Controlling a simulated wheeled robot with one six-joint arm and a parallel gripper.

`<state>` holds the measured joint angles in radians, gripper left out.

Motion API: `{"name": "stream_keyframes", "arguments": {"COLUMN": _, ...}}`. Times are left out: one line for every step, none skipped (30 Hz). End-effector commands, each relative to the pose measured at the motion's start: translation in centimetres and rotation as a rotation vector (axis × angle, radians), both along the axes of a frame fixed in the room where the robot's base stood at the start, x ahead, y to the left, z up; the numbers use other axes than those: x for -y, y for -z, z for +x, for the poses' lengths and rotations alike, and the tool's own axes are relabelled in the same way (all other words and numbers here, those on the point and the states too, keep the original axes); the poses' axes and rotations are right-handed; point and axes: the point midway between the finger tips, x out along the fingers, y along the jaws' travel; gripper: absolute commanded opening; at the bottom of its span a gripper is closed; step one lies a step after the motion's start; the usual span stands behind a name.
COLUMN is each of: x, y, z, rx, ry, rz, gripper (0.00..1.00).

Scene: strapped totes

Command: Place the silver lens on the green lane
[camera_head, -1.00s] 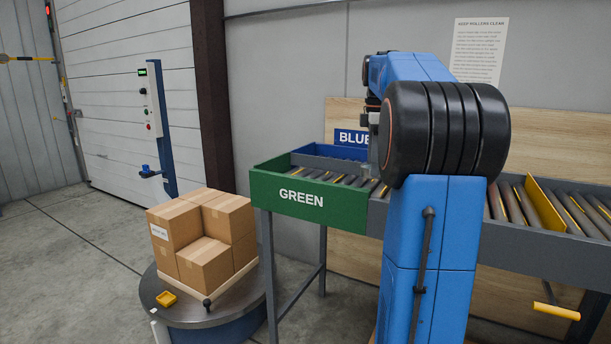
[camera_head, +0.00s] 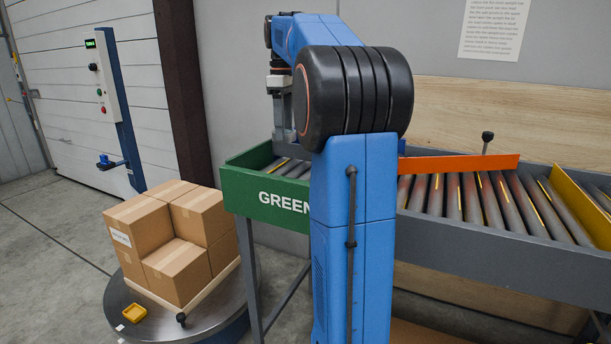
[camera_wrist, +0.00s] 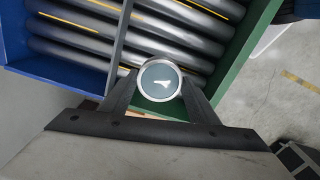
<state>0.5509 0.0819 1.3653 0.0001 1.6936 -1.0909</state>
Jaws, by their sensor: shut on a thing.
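The silver lens (camera_wrist: 160,81) is a round disc with a bright metal rim and a grey-blue face. My gripper (camera_wrist: 160,88) is shut on it, one finger on each side, in the wrist view. In the head view my gripper (camera_head: 281,112) points down over the roller end of the green lane (camera_head: 250,188), and I cannot make out the lens there. In the wrist view the lens is in front of the rollers near the green wall (camera_wrist: 244,62). Its height above the rollers is hard to tell.
A blue-walled lane (camera_wrist: 55,83) lies beside the green one, past a grey divider (camera_wrist: 119,40). An orange bar (camera_head: 455,164) crosses the conveyor to the right, with a yellow plate (camera_head: 580,205) farther along. Stacked cartons (camera_head: 172,240) stand on a round turntable (camera_head: 215,326) at left.

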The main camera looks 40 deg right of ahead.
Motion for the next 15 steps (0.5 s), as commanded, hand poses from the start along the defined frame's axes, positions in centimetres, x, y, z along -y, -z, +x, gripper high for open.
{"name": "stream_keyframes", "arguments": {"x": -0.2, "y": 0.5, "z": 0.1, "rx": -0.002, "ry": 0.006, "rz": 0.001, "gripper": 0.27}}
{"name": "stream_keyframes", "arguments": {"x": -0.2, "y": 0.9, "z": 0.1, "rx": -0.002, "ry": 0.009, "rz": 0.001, "gripper": 0.27}}
{"name": "stream_keyframes", "arguments": {"x": -0.2, "y": 1.6, "z": 0.1, "rx": -0.003, "ry": 0.01, "rz": 0.002, "gripper": 0.27}}
{"name": "stream_keyframes", "arguments": {"x": -0.2, "y": 2.1, "z": 0.0, "rx": -0.002, "ry": 0.01, "rz": 0.002, "gripper": 0.27}}
{"name": "stream_keyframes", "arguments": {"x": -0.2, "y": 2.6, "z": 0.0, "rx": -0.003, "ry": 0.01, "rz": 0.002, "gripper": 0.27}}
{"name": "stream_keyframes", "arguments": {"x": -0.2, "y": 3.3, "z": 0.0, "rx": -0.003, "ry": 0.01, "rz": 0.002, "gripper": 0.27}}
{"name": "stream_keyframes", "arguments": {"x": -0.2, "y": 3.7, "z": 0.1, "rx": -0.002, "ry": 0.01, "rz": 0.001, "gripper": 0.27}}
{"name": "stream_keyframes", "arguments": {"x": -0.2, "y": 4.2, "z": 0.0, "rx": -0.003, "ry": 0.01, "rz": 0.002, "gripper": 0.27}}
{"name": "stream_keyframes", "arguments": {"x": -0.2, "y": 4.6, "z": 0.0, "rx": -0.002, "ry": 0.009, "rz": 0.001, "gripper": 0.27}}
{"name": "stream_keyframes", "arguments": {"x": -0.2, "y": 4.9, "z": 0.1, "rx": -0.001, "ry": 0.009, "rz": 0.0, "gripper": 0.27}}
{"name": "stream_keyframes", "arguments": {"x": -0.2, "y": 5.2, "z": 0.1, "rx": -0.002, "ry": 0.009, "rz": 0.001, "gripper": 0.27}}
{"name": "stream_keyframes", "arguments": {"x": -0.2, "y": 5.4, "z": 0.1, "rx": -0.002, "ry": 0.009, "rz": 0.001, "gripper": 0.27}}
{"name": "stream_keyframes", "arguments": {"x": -0.2, "y": 5.5, "z": 0.1, "rx": -0.002, "ry": 0.009, "rz": 0.001, "gripper": 0.27}}
{"name": "stream_keyframes", "arguments": {"x": -0.1, "y": 5.7, "z": 0.1, "rx": -0.002, "ry": 0.009, "rz": 0.001, "gripper": 0.27}}
{"name": "stream_keyframes", "arguments": {"x": -0.1, "y": 5.9, "z": 0.1, "rx": -0.001, "ry": 0.009, "rz": 0.0, "gripper": 0.27}}
